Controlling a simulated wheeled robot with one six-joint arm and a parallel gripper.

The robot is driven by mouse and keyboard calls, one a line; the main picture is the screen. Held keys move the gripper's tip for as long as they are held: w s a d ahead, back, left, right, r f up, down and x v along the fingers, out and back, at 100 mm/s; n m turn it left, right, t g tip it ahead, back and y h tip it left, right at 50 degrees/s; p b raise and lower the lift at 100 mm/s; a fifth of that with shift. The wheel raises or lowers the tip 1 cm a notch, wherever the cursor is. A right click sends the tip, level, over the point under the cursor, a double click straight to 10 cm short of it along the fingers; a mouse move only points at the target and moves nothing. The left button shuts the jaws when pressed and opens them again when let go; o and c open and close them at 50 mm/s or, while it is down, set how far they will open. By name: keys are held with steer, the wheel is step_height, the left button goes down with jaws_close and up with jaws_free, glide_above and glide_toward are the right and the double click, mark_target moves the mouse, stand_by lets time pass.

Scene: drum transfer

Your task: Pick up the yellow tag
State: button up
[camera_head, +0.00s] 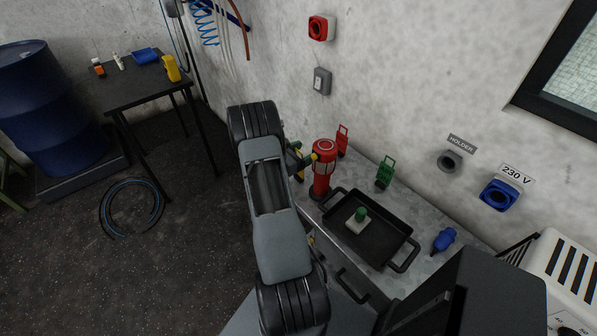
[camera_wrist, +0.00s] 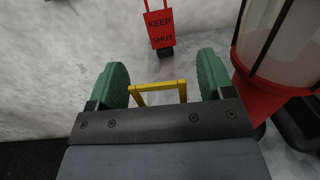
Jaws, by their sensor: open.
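The yellow tag (camera_wrist: 158,88) shows in the wrist view as a yellow handle-like frame between my green fingertips. Its lower part is hidden behind my gripper's dark body. In the head view my gripper (camera_head: 299,163) is beside the red lantern-like object, partly hidden by my arm. Small yellow patches show there, but I cannot tell which belong to the tag.
The red lantern-like object (camera_head: 322,170) stands close at the right of my gripper. A red "KEEP SHUT" tag (camera_wrist: 162,28) stands against the wall ahead. A green tag (camera_head: 385,172), a black tray (camera_head: 390,243) and a blue plug (camera_head: 444,240) are further right on the bench.

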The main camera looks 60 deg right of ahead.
steer(key=shift+c, duration=0.4)
steer(key=c, duration=0.8)
